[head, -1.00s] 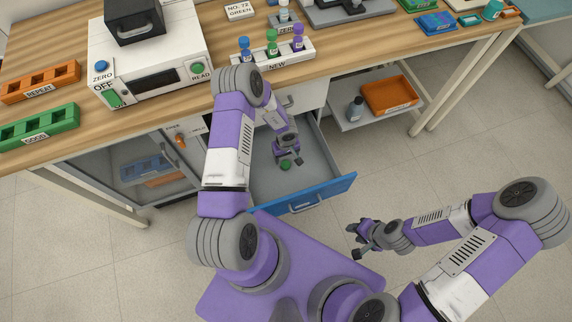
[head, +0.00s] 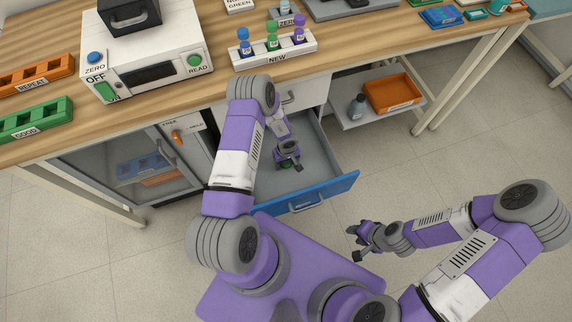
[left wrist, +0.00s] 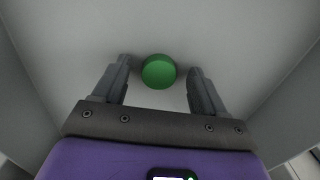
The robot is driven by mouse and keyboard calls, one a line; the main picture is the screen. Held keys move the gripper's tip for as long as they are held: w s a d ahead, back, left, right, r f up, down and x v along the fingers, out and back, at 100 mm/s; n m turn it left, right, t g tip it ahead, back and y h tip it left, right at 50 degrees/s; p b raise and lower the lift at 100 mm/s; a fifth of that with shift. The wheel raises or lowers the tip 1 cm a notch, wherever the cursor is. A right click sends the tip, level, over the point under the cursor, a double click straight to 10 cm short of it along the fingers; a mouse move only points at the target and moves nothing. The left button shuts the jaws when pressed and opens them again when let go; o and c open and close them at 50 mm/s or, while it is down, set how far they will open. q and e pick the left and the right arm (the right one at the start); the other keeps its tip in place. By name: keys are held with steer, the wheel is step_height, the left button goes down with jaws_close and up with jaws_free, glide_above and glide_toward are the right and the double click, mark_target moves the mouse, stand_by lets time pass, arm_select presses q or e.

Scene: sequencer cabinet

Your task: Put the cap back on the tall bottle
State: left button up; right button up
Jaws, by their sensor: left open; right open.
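A round green cap (left wrist: 158,72) lies on the floor of the open drawer (head: 318,186). In the left wrist view it sits between my left gripper's two fingers, with a gap on each side. In the head view, my left gripper (head: 289,164) is down inside the drawer and mostly hides the cap. My left gripper is open and empty. My right gripper (head: 356,243) is open and empty, out over the floor to the right of my base. A grey bottle (head: 357,106) stands on the low shelf; I cannot tell whether it is the tall bottle.
The drawer's blue front and side walls surround my left gripper. An orange tray (head: 391,92) sits beside the grey bottle. On the counter above, a white rack (head: 273,59) marked NEW holds blue-, green- and purple-topped vials. The floor right of the drawer is clear.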

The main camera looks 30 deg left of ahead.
mark_target(286, 164)
arm_select(q)
steer(key=shift+f, duration=0.15)
steer(key=c, duration=1.1)
step_height(286, 164, up, 10)
steer(key=p, duration=0.4)
steer(key=shift+p, duration=0.4)
